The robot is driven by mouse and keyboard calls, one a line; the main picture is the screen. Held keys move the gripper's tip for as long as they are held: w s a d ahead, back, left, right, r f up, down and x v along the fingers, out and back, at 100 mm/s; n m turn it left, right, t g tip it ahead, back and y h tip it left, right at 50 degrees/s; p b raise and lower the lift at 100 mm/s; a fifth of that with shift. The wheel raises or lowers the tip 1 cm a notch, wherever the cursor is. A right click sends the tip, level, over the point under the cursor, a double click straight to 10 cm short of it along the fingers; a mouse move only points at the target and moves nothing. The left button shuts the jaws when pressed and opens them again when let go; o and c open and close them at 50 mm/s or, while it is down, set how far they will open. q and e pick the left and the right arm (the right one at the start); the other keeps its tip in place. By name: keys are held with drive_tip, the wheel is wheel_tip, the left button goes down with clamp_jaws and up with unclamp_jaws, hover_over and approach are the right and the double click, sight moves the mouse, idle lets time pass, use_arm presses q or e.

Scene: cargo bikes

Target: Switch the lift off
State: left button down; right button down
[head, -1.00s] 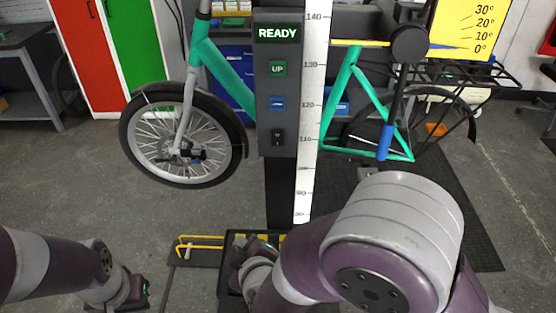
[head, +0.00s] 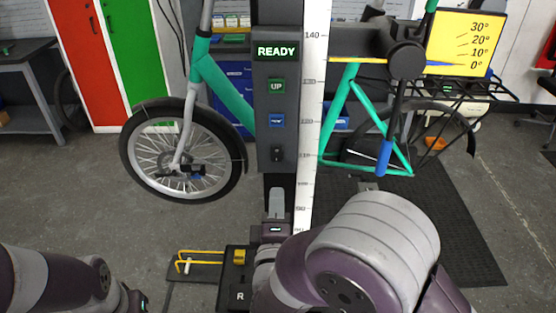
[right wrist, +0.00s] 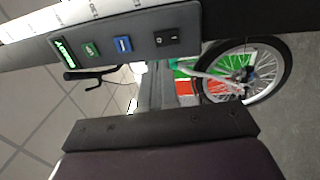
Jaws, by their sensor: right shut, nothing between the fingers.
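The lift's control panel (head: 277,100) is on the post. It has a lit READY display (head: 277,51), a green UP button (head: 277,86), a blue button (head: 277,120) and a black rocker switch (head: 277,154) at the bottom. The switch also shows in the right wrist view (right wrist: 166,39), beyond my fingers. My right gripper (head: 277,196) is shut and empty, pointing up, just below the panel and apart from the switch. My left gripper (head: 137,301) is at the lower left, mostly cut off by the frame edge; its fingers cannot be made out.
A bike with a teal frame (head: 225,80) hangs on the lift, its front wheel (head: 183,150) left of the post. A white height scale (head: 313,100) runs beside the panel.

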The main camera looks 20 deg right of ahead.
sight(278, 152)
drive_tip(key=p+x, duration=0.1)
drive_tip(key=x, duration=1)
drive_tip(key=shift+p, duration=0.35)
drive_tip(key=shift+s, duration=0.1)
